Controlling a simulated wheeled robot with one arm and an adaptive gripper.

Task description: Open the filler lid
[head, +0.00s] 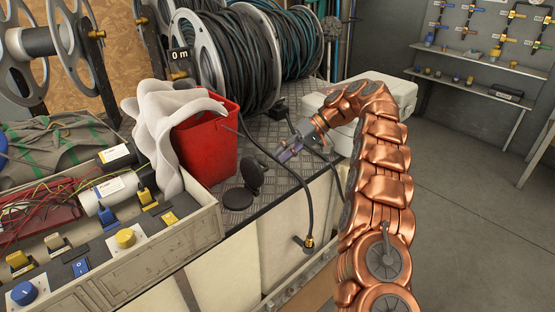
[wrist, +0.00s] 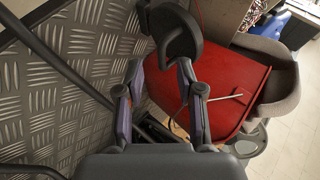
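The black round filler lid (head: 252,174) stands raised and tilted up at the back edge of a flat black round filler neck (head: 238,199), on the tank's top near its front edge. In the wrist view, the lid (wrist: 178,35) is just beyond the fingertips, nearer the right finger. I cannot tell whether they touch. My gripper (head: 285,154) is to the right of the lid in the head view, with a gap between them there. In the wrist view my gripper (wrist: 160,66) has its two fingers apart, with nothing clearly held between them.
A red bucket (head: 208,148) with a grey cloth (head: 162,125) stands left of the lid. A black hose (head: 306,195) curves down over the tank's front edge. A control panel (head: 130,262) is at the front left. Hose reels (head: 232,55) stand behind. Open floor lies to the right.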

